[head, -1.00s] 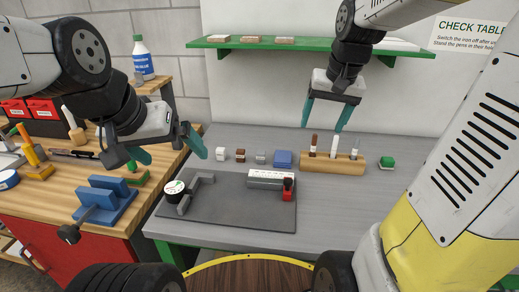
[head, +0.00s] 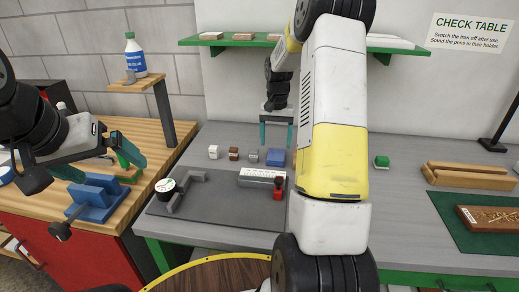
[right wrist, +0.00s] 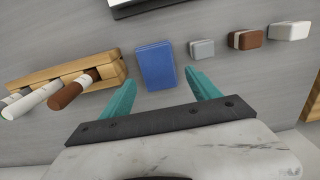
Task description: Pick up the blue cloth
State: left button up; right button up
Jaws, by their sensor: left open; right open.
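The blue cloth (head: 275,157) is a small folded block lying flat on the grey table, at the right end of a row of small items. In the right wrist view the cloth (right wrist: 155,66) lies ahead of the fingertips, between their lines. My right gripper (head: 276,140) is open and empty, its fingers pointing down above and around the cloth's place in the head view. In the right wrist view its teal fingers (right wrist: 160,84) are spread and appear clear of the cloth. My left gripper (head: 103,163) is open and empty above the wooden bench at left.
Grey, brown and white blocks (head: 233,153) stand left of the cloth. A dark mat (head: 215,205) with a white-and-red device lies in front. A wooden pen holder (right wrist: 62,82) stands beside the cloth. A green shelf (head: 290,44) hangs above. My right arm hides the table's middle.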

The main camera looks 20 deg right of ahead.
aim_at(275, 155)
notch_tip(275, 155, down, 5)
jog(key=shift+s+d+f, duration=0.15)
jog(key=shift+f, duration=0.05)
jog(key=shift+c, duration=0.4)
jog(key=c, duration=1.2)
jog(key=shift+a+r, duration=0.25)
jog(key=shift+r, duration=0.35)
jog(key=r, duration=0.4)
jog(key=a+r, duration=0.1)
jog(key=r, duration=0.1)
jog(key=shift+s, duration=0.15)
jog(key=s+a, duration=0.1)
jog(key=a, duration=0.5)
jog(key=s+a, duration=0.2)
jog(key=a, duration=0.4)
jog(key=s+a, duration=0.1)
jog(key=a, duration=0.5)
jog(key=shift+s, duration=0.2)
